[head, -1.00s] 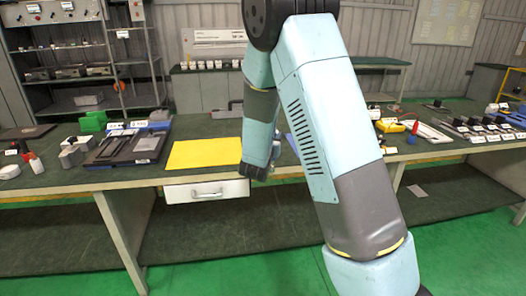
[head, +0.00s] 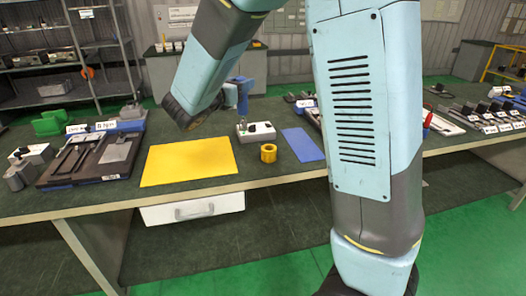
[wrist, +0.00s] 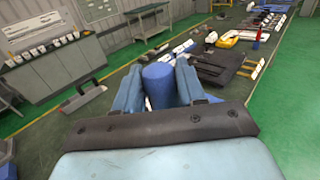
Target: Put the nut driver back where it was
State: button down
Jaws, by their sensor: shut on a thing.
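My gripper (wrist: 158,74) is shut on the nut driver, whose blue round handle (wrist: 159,88) stands between the two blue fingers in the wrist view. In the head view the nut driver (head: 243,104) hangs roughly upright over the bench, its lower end over or at a small light block (head: 257,132) with dark spots on top. I cannot tell whether its tip touches the block or is in it. My gripper (head: 246,90) is partly hidden behind my own arm in that view.
A yellow mat (head: 188,163) lies left of the block, a yellow ring (head: 268,153) in front of it and a blue mat (head: 303,145) to its right. A dark tray (head: 92,158) stands at the left. A drawer (head: 192,208) hangs under the bench.

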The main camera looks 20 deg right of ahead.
jog(key=w+d+f, duration=0.7)
jog(key=d+f, duration=0.4)
jog(key=f, duration=0.1)
jog(key=shift+w+f, duration=0.35)
jog(key=shift+f, duration=0.25)
jog(key=c, duration=0.7)
grip_release()
jog(key=shift+o, duration=0.2)
